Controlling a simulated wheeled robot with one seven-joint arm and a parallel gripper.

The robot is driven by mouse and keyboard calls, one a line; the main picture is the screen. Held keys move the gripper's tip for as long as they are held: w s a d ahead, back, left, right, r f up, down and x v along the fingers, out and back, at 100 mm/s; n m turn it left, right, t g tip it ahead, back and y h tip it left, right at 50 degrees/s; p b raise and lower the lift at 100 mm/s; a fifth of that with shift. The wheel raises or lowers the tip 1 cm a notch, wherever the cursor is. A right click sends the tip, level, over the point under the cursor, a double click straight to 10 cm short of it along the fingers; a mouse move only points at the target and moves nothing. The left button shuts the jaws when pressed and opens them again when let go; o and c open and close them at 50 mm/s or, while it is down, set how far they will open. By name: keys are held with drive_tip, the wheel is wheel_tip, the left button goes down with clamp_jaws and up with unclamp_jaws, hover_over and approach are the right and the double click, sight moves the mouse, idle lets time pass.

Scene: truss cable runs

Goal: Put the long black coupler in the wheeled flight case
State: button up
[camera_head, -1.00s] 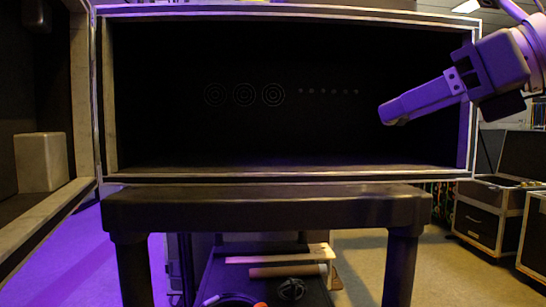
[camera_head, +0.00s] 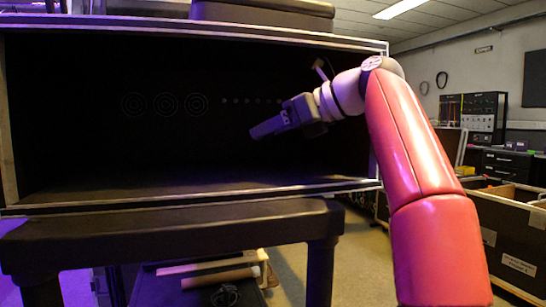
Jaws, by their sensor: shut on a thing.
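My gripper (camera_head: 283,121) is shut, in front of the dark interior at its right side. A long, straight, dark piece (camera_head: 264,128) sticks out of it down to the left; it looks like the long black coupler, though jaws and piece are hard to tell apart in the shade. A large open-fronted black case (camera_head: 190,188) with pale metal edges fills the left and middle. An open-topped dark case (camera_head: 517,232) with pale edges and white labels stands at the lower right. No wheels show on either, so I cannot tell which is the wheeled flight case.
A dark lidded box (camera_head: 265,14) sits on top. A rack and drawers (camera_head: 483,115) stand far right.

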sight(273, 177)
drive_tip(key=shift+s+f, duration=0.25)
drive_tip(key=shift+f, duration=2.6)
drive_tip(key=shift+w+f, duration=0.2)
drive_tip(key=shift+f, duration=0.35)
drive_tip(key=shift+f, duration=0.15)
drive_tip(key=o, duration=1.1)
drive_tip(key=shift+c, duration=0.2)
